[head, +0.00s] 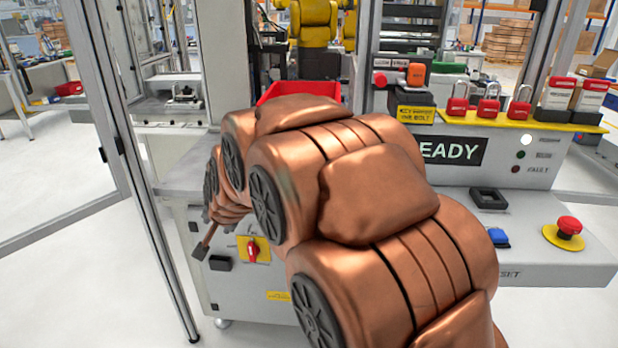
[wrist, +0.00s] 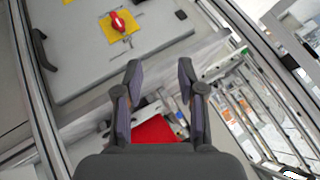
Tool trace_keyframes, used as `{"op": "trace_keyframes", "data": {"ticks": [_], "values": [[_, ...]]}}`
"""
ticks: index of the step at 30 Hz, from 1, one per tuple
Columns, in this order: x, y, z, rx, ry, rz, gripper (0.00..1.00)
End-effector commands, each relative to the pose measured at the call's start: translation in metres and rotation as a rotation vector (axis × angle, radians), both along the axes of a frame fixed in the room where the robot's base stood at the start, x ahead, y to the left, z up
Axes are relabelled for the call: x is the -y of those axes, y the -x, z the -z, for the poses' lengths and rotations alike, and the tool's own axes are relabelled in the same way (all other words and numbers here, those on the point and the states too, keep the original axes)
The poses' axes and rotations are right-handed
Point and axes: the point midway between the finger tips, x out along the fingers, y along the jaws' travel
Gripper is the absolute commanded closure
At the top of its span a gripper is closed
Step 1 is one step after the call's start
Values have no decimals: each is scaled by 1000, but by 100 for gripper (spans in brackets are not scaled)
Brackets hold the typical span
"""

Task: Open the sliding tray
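A red tray or bin (head: 300,90) shows behind my copper arm in the head view, its lower part hidden. A red surface (wrist: 155,130) also shows low between my gripper's fingers in the wrist view. I cannot tell for sure which part is the sliding tray, and no tray handle is clear. My gripper (wrist: 160,72) is open, with nothing between its fingertips. It is in front of the cabinet's left side and mostly hidden by my arm in the head view.
The grey cabinet front has a red switch on a yellow plate (head: 253,249), also seen in the wrist view (wrist: 117,22), and a black handle (head: 220,263). A metal frame post (head: 150,190) stands close at left. An emergency button (head: 568,228) is at right.

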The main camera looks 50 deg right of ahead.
Motion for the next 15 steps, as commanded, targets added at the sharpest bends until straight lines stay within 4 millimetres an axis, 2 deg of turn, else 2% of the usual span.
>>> {"op": "trace_keyframes", "data": {"ticks": [1, 6, 10, 15], "values": [[17, -14, 17, 52, -10, 57, 61], [75, -54, 29, 249, -46, 242, 61], [122, -77, 36, 408, -71, 372, 61], [186, -92, 46, 619, -99, 528, 61]]}}
